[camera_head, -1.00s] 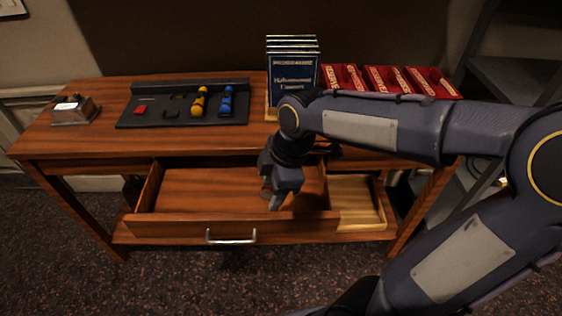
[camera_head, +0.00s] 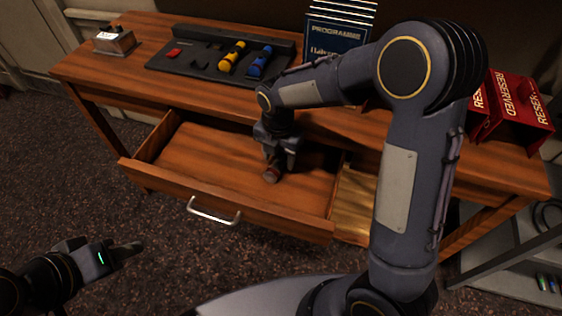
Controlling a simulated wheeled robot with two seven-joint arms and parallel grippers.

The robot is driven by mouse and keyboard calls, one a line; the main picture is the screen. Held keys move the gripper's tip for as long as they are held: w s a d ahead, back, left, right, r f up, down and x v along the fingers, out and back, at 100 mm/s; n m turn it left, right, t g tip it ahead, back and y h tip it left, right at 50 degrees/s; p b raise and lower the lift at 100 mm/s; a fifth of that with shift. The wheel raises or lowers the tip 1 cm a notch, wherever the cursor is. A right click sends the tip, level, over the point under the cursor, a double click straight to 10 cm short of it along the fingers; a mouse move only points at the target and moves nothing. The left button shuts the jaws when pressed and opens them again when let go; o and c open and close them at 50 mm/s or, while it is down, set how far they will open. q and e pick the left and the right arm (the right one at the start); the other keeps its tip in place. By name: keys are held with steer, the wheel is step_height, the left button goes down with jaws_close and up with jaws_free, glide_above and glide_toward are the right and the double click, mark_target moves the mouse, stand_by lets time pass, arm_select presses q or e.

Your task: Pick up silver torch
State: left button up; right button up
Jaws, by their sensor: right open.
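My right gripper (camera_head: 275,160) points down into the open drawer, open, just above its floor. A small grey and reddish thing (camera_head: 269,174) shows at its fingertips, partly hidden by the gripper. It may be an end of the silver torch, but I cannot tell for sure. No other silver torch shows. My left gripper (camera_head: 133,250) is at the lower left over the carpet, away from the desk. I cannot tell whether its fingers are apart.
The drawer (camera_head: 190,160) is pulled out, with a metal handle (camera_head: 213,212). A black tray (camera_head: 200,62) on the desk holds a yellow torch (camera_head: 232,56) and a blue torch (camera_head: 260,62). Programmes (camera_head: 337,38) and red RESERVED signs (camera_head: 515,105) stand further right. A metal box (camera_head: 114,42) is far left.

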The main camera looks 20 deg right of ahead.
steer(key=shift+f, duration=0.9)
steer(key=shift+c, duration=0.3)
jaws_close()
steer(key=shift+r, duration=0.15)
